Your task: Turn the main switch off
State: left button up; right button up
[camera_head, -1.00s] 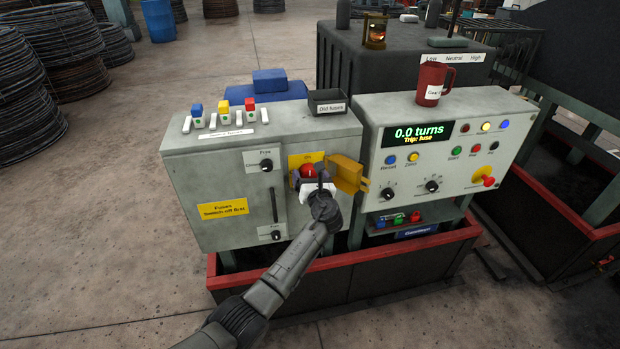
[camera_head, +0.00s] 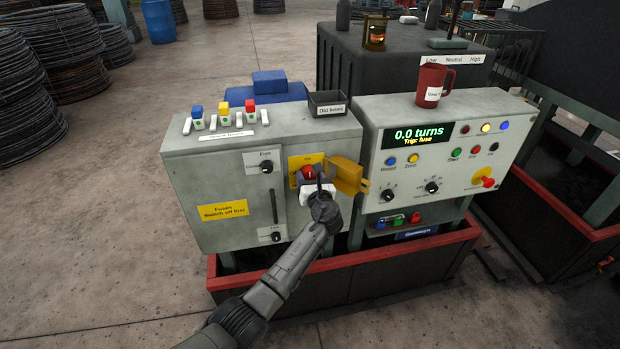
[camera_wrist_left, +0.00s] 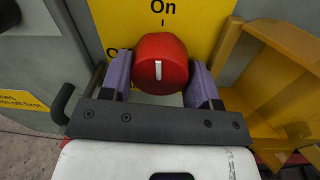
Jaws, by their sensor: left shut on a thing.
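The main switch is a red round knob (camera_wrist_left: 161,66) with a white pointer line, on a yellow plate (camera_wrist_left: 210,25). The line stands upright, below the printed word "On". In the head view the red knob (camera_head: 308,173) is partly hidden by my left gripper (camera_head: 316,181). In the left wrist view the two purple fingers of my left gripper (camera_wrist_left: 160,84) are on either side of the knob and shut on it. A yellow hinged cover (camera_head: 349,175) stands swung open to the right of the knob; it also shows in the left wrist view (camera_wrist_left: 262,90). My right gripper is not in view.
The grey cabinet (camera_head: 190,170) carries a "Fuses Switch off first" label (camera_head: 222,210) and a door with two black knobs. On top are coloured fuses (camera_head: 223,108) and an "Old fuses" tray (camera_head: 327,104). A control panel (camera_head: 450,130) reads "0.0 turns, Trip: fuse"; a red mug (camera_head: 432,84) stands on it.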

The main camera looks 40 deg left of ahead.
pick_arm(q)
jog(key=shift+r+n+p, duration=0.1)
jog(key=shift+n+p, duration=0.25)
jog(key=shift+n, duration=0.75)
jog(key=n, duration=0.2)
jog(key=shift+n, duration=0.3)
jog(key=n, duration=0.4)
jog(key=shift+w+h, duration=0.1)
jog(key=shift+h, duration=0.3)
jog(key=n+b, duration=0.1)
jog(key=n, duration=0.3)
jog(key=shift+n, duration=0.3)
jog(key=shift+r+n+b, duration=0.1)
jog(key=shift+n+b, duration=0.55)
jog(key=shift+n, duration=1.05)
jog(key=o, duration=0.9)
